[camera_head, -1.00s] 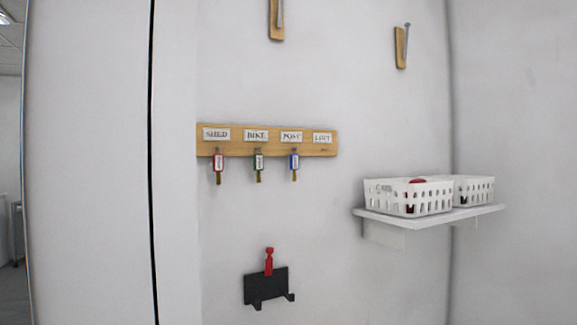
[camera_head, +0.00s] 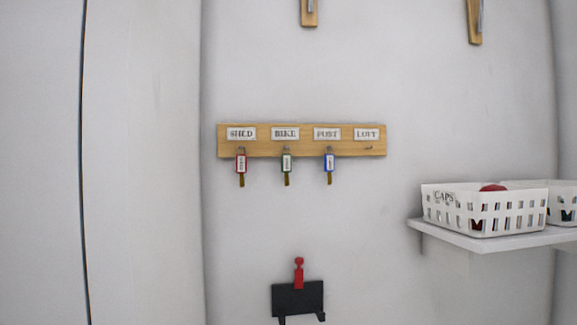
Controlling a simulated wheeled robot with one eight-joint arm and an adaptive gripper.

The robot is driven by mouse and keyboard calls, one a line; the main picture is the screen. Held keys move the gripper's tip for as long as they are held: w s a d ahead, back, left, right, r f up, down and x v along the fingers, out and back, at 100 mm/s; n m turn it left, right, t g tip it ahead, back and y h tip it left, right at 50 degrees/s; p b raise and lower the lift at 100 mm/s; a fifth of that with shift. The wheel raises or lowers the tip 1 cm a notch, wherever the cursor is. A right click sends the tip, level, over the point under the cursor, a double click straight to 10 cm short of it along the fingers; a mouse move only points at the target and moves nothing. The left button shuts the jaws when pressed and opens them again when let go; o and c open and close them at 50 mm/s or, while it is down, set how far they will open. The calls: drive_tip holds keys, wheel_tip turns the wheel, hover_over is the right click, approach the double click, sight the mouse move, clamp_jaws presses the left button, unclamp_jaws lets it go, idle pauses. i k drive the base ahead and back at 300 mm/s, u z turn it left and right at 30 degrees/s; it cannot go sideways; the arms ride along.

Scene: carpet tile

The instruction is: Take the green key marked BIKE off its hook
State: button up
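The green key (camera_head: 286,164) hangs from its hook under the BIKE label (camera_head: 285,133) on a wooden key rack (camera_head: 302,149) on the white wall. A red key (camera_head: 241,162) hangs to its left under SHED. A blue key (camera_head: 329,161) hangs to its right under the third label, which is hard to read. The hook (camera_head: 368,148) under the label that seems to read LOFT is empty. My gripper is not in view.
A white shelf (camera_head: 490,241) at the right holds white baskets (camera_head: 485,212), the front one marked CAPS with something red inside. A black wall holder (camera_head: 298,299) with a red item (camera_head: 299,272) is below the rack. Wooden pieces (camera_head: 474,22) are above.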

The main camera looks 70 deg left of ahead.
sight(286, 160)
drive_tip(key=u, duration=3.25)
drive_tip(key=k, duration=0.7)
drive_tip(key=z, duration=0.1)
drive_tip(key=i, duration=1)
